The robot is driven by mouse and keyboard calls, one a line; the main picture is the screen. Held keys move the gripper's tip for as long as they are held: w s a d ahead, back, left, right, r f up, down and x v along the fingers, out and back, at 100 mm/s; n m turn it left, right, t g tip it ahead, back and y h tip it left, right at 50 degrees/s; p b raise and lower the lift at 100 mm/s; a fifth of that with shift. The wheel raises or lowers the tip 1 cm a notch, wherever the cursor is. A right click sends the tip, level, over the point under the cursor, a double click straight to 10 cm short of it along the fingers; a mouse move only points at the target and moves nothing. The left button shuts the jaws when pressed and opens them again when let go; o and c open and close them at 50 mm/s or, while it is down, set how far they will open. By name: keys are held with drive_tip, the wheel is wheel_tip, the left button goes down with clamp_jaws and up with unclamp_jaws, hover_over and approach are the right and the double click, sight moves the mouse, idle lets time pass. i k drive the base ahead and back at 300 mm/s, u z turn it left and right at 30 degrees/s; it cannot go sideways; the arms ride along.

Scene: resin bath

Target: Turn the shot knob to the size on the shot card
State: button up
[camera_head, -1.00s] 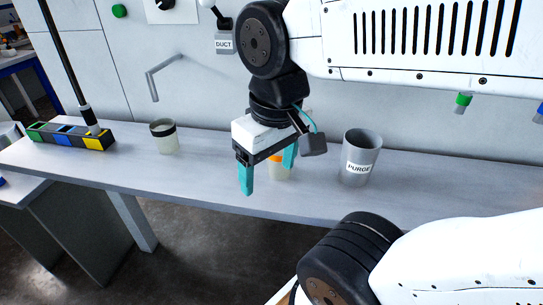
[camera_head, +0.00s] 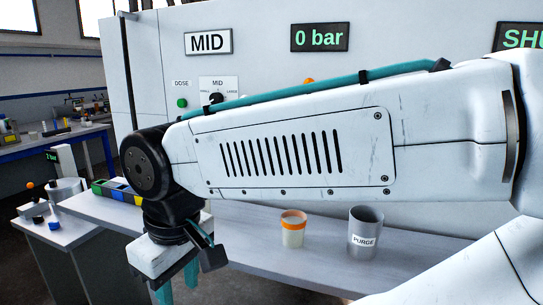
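The shot card (camera_head: 208,42) on the wall reads MID. Below it, the black shot knob (camera_head: 216,98) sits on a white plate (camera_head: 230,84) with MID at the top, a small-size mark at left and LARGE at right. My arm hides the knob's lower edge, and I cannot tell where its pointer stands. My gripper (camera_head: 178,286) is at the lower left, pointing down, well below and left of the knob. Its teal fingers are apart with nothing seen between them; their tips are partly cut off by the frame.
A green DOSE button (camera_head: 182,103) is left of the knob. A display (camera_head: 320,37) reads 0 bar. An orange-banded cup (camera_head: 293,230) and a grey PURGE cup (camera_head: 365,235) stand on the bench (camera_head: 440,250). My forearm crosses in front of the wall panel.

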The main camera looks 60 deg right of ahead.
sight(216, 97)
drive_tip(key=u, duration=0.45)
drive_tip(key=i, duration=3.25)
drive_tip(key=z, duration=4.2)
